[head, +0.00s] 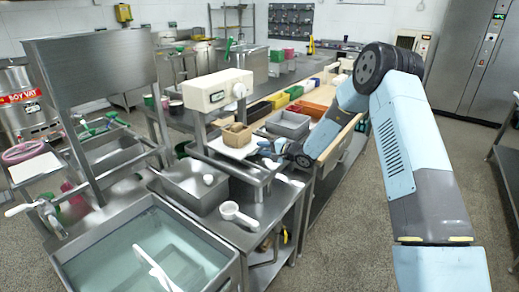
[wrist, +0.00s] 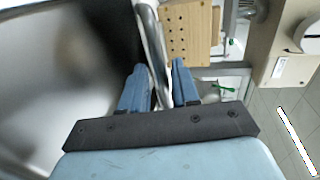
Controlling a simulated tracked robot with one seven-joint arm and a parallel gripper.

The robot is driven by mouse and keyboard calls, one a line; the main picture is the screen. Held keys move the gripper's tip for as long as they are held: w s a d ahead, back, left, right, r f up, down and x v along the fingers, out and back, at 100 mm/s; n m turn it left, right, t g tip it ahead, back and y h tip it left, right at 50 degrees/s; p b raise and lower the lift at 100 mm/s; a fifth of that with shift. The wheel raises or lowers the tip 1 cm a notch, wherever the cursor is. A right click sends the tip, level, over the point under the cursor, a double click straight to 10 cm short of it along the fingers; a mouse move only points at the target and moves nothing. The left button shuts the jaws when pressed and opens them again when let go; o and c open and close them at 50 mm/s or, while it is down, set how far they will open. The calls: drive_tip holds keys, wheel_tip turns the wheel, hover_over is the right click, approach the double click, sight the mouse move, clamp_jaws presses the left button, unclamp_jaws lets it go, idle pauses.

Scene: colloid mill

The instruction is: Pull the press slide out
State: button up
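The press (head: 218,90) is a cream box with a round knob, carried on metal posts at the middle of the head view. Below it the pale press slide (head: 232,151) bears a small wooden box (head: 237,134). A wooden piece with holes (wrist: 188,32) shows in the wrist view. My gripper (head: 272,152) is low at the right of the slide. In the wrist view my gripper (wrist: 160,72) has its two blue fingers on either side of a grey bar (wrist: 150,32). I cannot tell whether they press on the bar.
A steel pan (head: 190,186) and a white scoop (head: 238,214) are left and in front of the press. A water-filled sink (head: 150,240) is at front left. A grey tray (head: 288,124) and coloured bins (head: 295,92) stand behind my gripper. Open floor lies to the right.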

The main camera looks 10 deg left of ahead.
drive_tip(key=v, duration=1.3)
drive_tip(key=shift+d, duration=0.2)
drive_tip(key=shift+f, duration=0.1)
